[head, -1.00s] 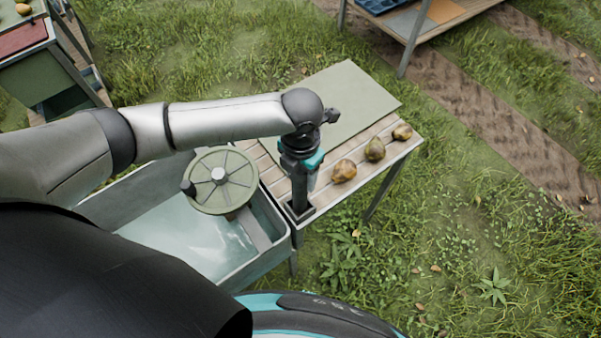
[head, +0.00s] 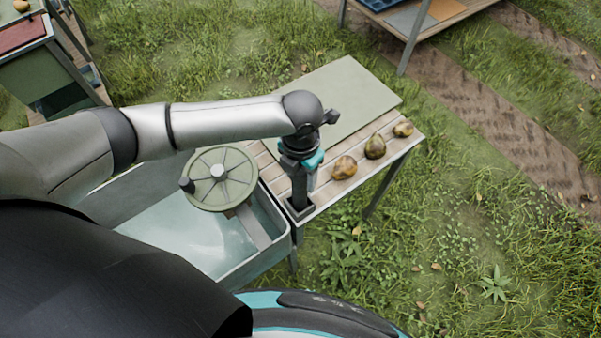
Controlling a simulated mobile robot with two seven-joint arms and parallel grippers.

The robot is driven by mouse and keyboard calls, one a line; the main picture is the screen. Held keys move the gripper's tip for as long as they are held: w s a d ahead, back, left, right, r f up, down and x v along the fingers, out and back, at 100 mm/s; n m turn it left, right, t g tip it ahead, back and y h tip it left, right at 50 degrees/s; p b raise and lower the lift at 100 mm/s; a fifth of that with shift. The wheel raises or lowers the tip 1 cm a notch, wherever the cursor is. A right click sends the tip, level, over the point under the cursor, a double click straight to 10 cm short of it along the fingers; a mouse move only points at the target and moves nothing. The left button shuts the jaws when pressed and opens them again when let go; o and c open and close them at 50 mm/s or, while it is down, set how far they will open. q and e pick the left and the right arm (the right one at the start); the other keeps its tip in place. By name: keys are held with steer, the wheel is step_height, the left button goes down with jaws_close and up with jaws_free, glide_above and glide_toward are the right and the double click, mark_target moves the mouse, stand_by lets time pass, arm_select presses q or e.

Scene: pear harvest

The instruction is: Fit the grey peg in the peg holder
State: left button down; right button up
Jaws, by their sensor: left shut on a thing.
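My left gripper (head: 301,168) hangs over the near left corner of the slatted table. It is shut on the dark grey peg (head: 299,188), which stands about upright below the wrist. The peg's lower end meets the dark square peg holder (head: 300,210) at the table corner. Whether the peg is fully seated inside or only at the mouth cannot be told from this angle. The gripper hides the peg's upper part. My right gripper is not in view.
Several brown pears, one of them a near pear (head: 345,167), lie on the slatted table (head: 330,188) right of the gripper. A green board (head: 350,95) covers its far part. A pale basin (head: 165,240) with a green spoked wheel (head: 220,178) adjoins on the left.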

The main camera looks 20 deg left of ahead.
arm_select(q)
steer(key=shift+f, duration=0.45)
jaws_free()
stand_by(0.6)
steer(key=shift+r+p, duration=3)
steer(key=shift+p, duration=0.1)
